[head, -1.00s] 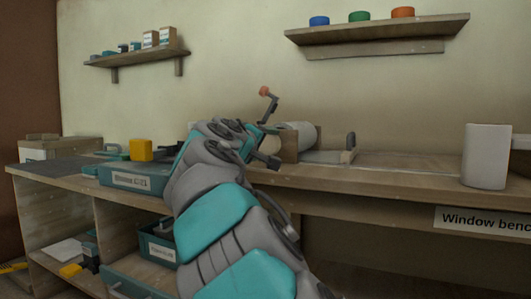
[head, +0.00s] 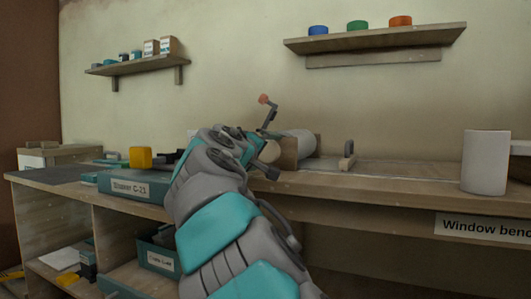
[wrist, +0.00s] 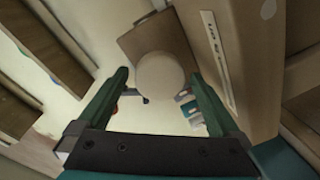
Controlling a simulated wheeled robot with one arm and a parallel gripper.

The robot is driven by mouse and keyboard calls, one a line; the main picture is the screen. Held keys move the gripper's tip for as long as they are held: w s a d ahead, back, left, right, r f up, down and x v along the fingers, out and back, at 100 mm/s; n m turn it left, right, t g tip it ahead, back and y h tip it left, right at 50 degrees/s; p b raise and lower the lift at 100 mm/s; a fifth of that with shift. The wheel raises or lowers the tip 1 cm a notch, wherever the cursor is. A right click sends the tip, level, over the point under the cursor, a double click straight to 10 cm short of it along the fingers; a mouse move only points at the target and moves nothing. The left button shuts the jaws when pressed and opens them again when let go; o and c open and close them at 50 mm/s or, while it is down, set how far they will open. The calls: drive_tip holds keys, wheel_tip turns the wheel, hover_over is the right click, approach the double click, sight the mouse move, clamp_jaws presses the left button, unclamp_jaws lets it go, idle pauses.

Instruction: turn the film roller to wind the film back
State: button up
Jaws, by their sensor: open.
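The film roller (head: 297,143) is a pale roll on the bench, with a round tan end (head: 286,154) toward my gripper. My gripper (head: 270,150) is open beside that end. In the wrist view, a round pale end (wrist: 160,75) lies between the fingertips of my gripper (wrist: 159,82), with a visible gap to each finger. A brown wooden board (wrist: 140,37) stands behind it. A dark bent arm with an orange knob (head: 263,99) rises above the gripper; I cannot tell what it is fixed to.
A small upright bracket (head: 348,153) stands right of the roller. A white cylinder (head: 486,162) stands at the bench's right. A labelled teal tray (head: 125,187) and yellow block (head: 140,157) are at left. Wall shelves (head: 375,40) hang above. The bench between bracket and cylinder is clear.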

drive_tip(key=shift+s, duration=0.1)
drive_tip(key=v, duration=0.7)
drive_tip(key=shift+s, duration=0.25)
drive_tip(key=shift+p, duration=0.3)
